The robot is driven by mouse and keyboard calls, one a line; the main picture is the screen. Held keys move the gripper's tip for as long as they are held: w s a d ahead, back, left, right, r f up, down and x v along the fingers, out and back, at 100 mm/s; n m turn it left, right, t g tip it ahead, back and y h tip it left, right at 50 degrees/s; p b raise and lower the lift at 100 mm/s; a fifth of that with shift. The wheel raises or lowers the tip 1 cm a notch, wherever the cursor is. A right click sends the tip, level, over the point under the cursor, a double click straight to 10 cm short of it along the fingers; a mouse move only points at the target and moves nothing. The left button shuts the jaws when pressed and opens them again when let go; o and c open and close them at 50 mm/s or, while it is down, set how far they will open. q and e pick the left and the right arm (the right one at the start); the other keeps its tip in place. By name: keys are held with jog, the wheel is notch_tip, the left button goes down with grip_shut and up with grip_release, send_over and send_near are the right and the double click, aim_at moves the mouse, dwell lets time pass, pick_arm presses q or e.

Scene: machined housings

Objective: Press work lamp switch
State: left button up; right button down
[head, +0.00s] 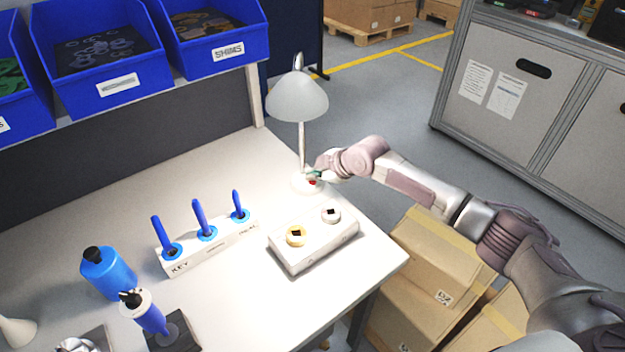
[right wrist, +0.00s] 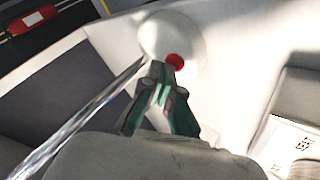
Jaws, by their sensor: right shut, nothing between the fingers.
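The work lamp (head: 298,98) has a white shade on a thin stem and stands at the back right corner of the table. Its round white base (head: 297,185) carries a red switch (head: 312,183). In the right wrist view the red switch (right wrist: 175,61) lies on the lamp base (right wrist: 168,34), just beyond my fingertips. My right gripper (head: 312,174) is shut and empty, right over the base beside the stem. It also shows in the right wrist view (right wrist: 157,72). I cannot tell whether the fingertips touch the switch. My left gripper is not in view.
A white block with two round fittings (head: 314,242) stands in front of the lamp. A key holder with blue handles (head: 207,240) and a blue bottle (head: 108,272) stand further left. Cardboard boxes (head: 440,265) lie beside the table, below my right arm. Blue bins (head: 100,50) line the shelf.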

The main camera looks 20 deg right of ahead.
dwell(0.3)
jog(key=shift+r+p, duration=0.45)
notch_tip(320, 180, up, 6)
jog(key=p, duration=0.5)
dwell(0.5)
